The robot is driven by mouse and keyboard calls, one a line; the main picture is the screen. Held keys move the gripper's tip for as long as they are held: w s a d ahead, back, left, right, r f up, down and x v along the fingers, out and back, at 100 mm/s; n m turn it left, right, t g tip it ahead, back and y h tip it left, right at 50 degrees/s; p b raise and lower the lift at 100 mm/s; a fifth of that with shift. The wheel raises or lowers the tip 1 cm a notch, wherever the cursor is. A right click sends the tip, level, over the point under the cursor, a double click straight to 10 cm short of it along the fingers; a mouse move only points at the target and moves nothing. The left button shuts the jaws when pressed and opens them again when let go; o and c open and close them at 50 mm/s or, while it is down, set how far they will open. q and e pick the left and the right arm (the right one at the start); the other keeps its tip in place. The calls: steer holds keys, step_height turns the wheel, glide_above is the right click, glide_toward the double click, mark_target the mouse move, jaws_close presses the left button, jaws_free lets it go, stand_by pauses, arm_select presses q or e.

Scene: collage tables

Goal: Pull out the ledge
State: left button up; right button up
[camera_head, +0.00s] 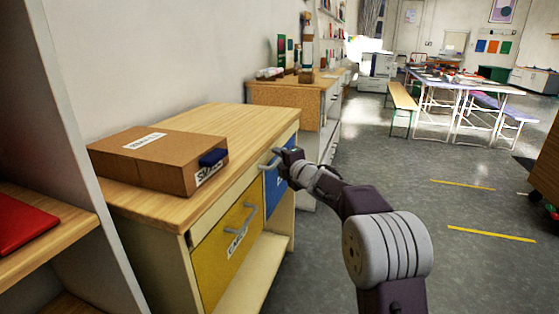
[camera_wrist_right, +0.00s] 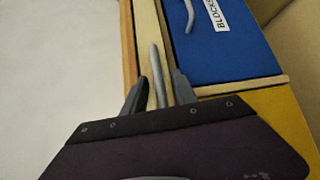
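The wooden cabinet (camera_head: 215,125) stands along the wall at the left in the head view. Its ledge (camera_head: 222,197) is a pale strip under the top, above the drawers. The ledge's grey bar handle (camera_head: 268,160) shows beside my right gripper (camera_head: 280,155). In the right wrist view the pale ledge front (camera_wrist_right: 147,35) carries this handle (camera_wrist_right: 157,72), which lies between the two fingers of my right gripper (camera_wrist_right: 158,90). The fingers are parted, with a narrow gap visible beside the bar. Contact is hard to judge. My left gripper is not in view.
A yellow drawer (camera_head: 222,262) and a blue drawer (camera_head: 275,187) with handles sit below the ledge. A cardboard box (camera_head: 150,165) lies on the cabinet top. A shelf with a red item (camera_head: 22,222) is at the left. The floor (camera_head: 480,210) at right is open.

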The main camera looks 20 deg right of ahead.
steer(key=shift+w, duration=0.1)
jaws_close()
stand_by(1.4)
